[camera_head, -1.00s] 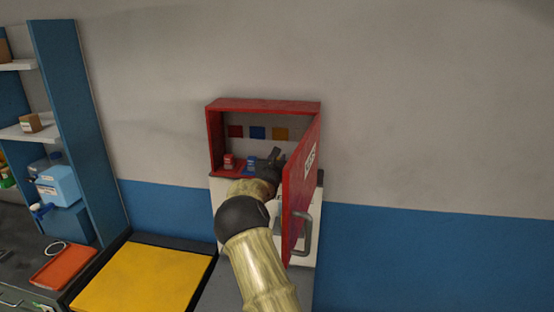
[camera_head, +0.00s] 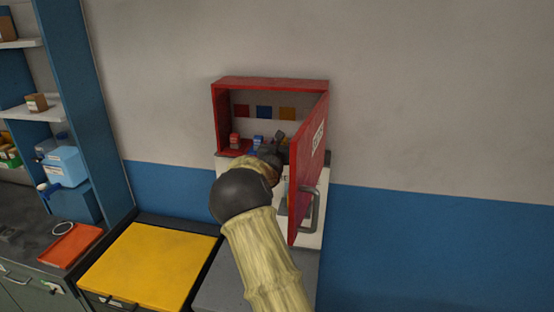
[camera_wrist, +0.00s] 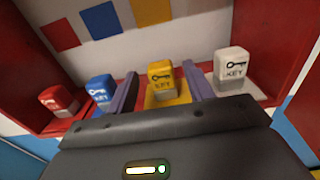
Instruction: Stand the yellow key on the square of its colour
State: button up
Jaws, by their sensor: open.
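The yellow key (camera_wrist: 161,75) stands upright on the yellow square (camera_wrist: 167,99) in the wrist view. My gripper (camera_wrist: 160,87) is open, with one finger on each side of the key and a visible gap to each. In the head view my gripper (camera_head: 276,143) is inside the open red cabinet (camera_head: 270,83), and the yellow key is hidden there. The foot of the key is partly hidden behind my gripper's body in the wrist view.
A red key (camera_wrist: 58,101) and a blue key (camera_wrist: 100,89) stand left of my gripper; a white key (camera_wrist: 234,67) stands to the right. The cabinet door (camera_head: 308,165) stands open close to my arm. Coloured patches (camera_head: 264,112) mark the back wall.

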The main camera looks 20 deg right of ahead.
jog(key=b+v, duration=0.3)
jog(key=v, duration=0.4)
dwell(1.3)
